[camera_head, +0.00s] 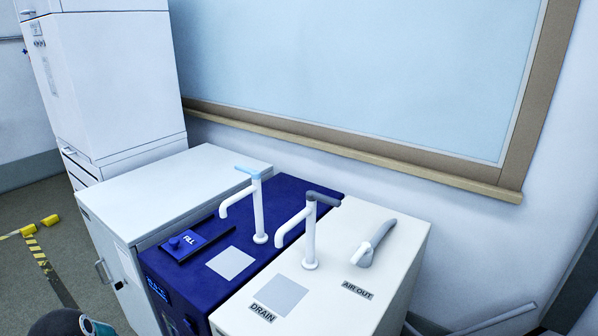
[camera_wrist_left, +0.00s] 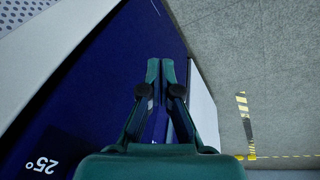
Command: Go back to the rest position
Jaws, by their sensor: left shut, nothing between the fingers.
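My left gripper (camera_wrist_left: 161,70) shows in the left wrist view with its two teal fingers together and nothing between them. It points along the dark blue side of a cabinet, with grey floor to the right. In the head view only a small teal and dark part of my arm shows at the bottom left edge; the gripper fingers are not seen there. My right gripper is in neither view.
A blue unit (camera_head: 207,262) marked FILL and a white unit (camera_head: 340,240) marked DRAIN and AIR OUT carry upright taps. A white cabinet (camera_head: 165,185) stands left of them. Yellow-black floor tape (camera_head: 38,255) and open floor lie at the left.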

